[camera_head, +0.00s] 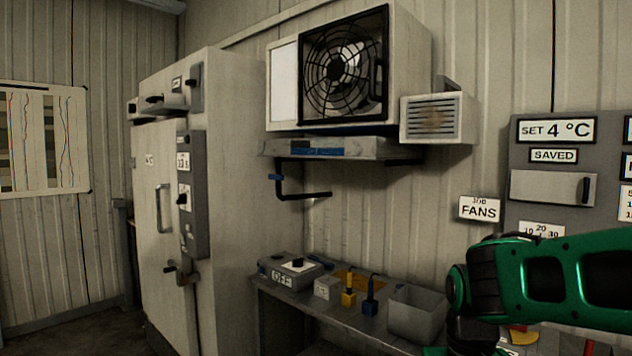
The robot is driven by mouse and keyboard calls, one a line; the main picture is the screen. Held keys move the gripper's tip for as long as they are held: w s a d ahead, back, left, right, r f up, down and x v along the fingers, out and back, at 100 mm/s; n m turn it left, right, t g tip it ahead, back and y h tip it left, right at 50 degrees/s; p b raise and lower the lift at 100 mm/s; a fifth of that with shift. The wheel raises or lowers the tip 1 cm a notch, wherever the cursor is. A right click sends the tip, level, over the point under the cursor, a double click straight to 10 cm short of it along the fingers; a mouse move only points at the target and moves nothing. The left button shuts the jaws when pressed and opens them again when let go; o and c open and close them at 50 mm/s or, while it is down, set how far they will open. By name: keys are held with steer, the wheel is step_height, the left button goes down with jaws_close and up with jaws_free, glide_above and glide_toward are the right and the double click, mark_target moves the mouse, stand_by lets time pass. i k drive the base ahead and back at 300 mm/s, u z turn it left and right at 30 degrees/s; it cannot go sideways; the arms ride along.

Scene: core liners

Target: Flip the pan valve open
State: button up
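A shallow grey pan (350,151) hangs on the wall under the fan unit, with a blue strip on its front. A dark drain pipe (303,195) bends below the pan's left end. A small blue lever (275,177), which looks like the pan valve's handle, sits on the pipe's upright part and lies about level. I cannot tell from this view whether the valve is open or closed. My green arm comes in from the lower right, well apart from the lever. My gripper's fingers do not show.
A fan unit (410,60) juts out above the pan. A tall cabinet (230,150) stands left of the pipe. Below, a bench (285,298) carries an OFF switch box (292,269), small blue and yellow items and a grey bin (416,313). A control panel (555,150) is at right.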

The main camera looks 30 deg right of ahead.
mark_target(275, 176)
steer(key=z, duration=0.1)
steer(key=i, duration=0.25)
steer(key=z, duration=0.1)
steer(key=k, duration=0.65)
steer(key=u, duration=0.25)
steer(key=i, duration=1.85)
steer(key=z, duration=0.5)
